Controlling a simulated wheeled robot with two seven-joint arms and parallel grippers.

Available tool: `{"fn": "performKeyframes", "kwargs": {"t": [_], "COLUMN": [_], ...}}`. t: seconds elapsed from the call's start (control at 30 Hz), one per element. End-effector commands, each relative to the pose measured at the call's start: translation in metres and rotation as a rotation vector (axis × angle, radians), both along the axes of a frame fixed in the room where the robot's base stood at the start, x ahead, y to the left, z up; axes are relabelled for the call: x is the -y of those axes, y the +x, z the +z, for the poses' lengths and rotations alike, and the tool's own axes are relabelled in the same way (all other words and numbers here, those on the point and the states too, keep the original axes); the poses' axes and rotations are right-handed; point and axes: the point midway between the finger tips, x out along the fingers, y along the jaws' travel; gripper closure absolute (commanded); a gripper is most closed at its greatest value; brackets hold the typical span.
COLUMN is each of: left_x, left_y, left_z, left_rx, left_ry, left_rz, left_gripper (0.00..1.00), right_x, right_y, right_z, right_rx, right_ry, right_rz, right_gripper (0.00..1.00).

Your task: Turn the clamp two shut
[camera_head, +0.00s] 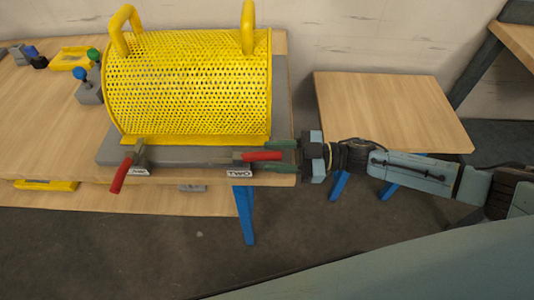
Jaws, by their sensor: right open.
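Clamp two (262,156) sits at the front edge of the grey base plate, below the right end of the yellow perforated guard (190,85). Its red handle points to the right, over a label reading TWO (239,173). My right gripper (268,156) comes in from the right with its green-tipped fingers open. One finger shows above the red handle and one below it, with visible space on both sides. I cannot tell whether either finger touches it. My left gripper is not in view.
Another clamp (120,176) with a red handle stands at the base's front left, its handle pointing down toward me. Blue and green knobs and a yellow tray (70,62) are at the table's left. A small wooden table (385,105) stands at right.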

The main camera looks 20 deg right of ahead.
Motion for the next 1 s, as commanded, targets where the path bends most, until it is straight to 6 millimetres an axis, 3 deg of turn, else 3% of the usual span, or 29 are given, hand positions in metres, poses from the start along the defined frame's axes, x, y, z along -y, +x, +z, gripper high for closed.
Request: {"fn": "performKeyframes", "kwargs": {"t": [0.2, 0.53, 0.83, 1.0], "left_x": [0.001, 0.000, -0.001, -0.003], "left_y": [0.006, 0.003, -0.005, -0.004], "left_z": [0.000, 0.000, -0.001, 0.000], "left_rx": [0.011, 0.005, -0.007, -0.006], "left_ry": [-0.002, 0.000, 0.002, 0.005], "left_rz": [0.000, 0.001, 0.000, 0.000], "left_gripper": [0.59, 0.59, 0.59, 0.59], "right_x": [-0.020, -0.022, -0.022, -0.021], "right_y": [0.006, 0.007, 0.006, 0.007], "right_z": [0.000, -0.001, -0.001, -0.001], "right_rx": [-0.001, -0.001, -0.001, -0.001], "right_ry": [0.001, 0.000, 0.000, 0.000], "right_rz": [-0.001, -0.001, -0.001, -0.002], "right_gripper": [0.59, 0.60, 0.99, 1.00]}}
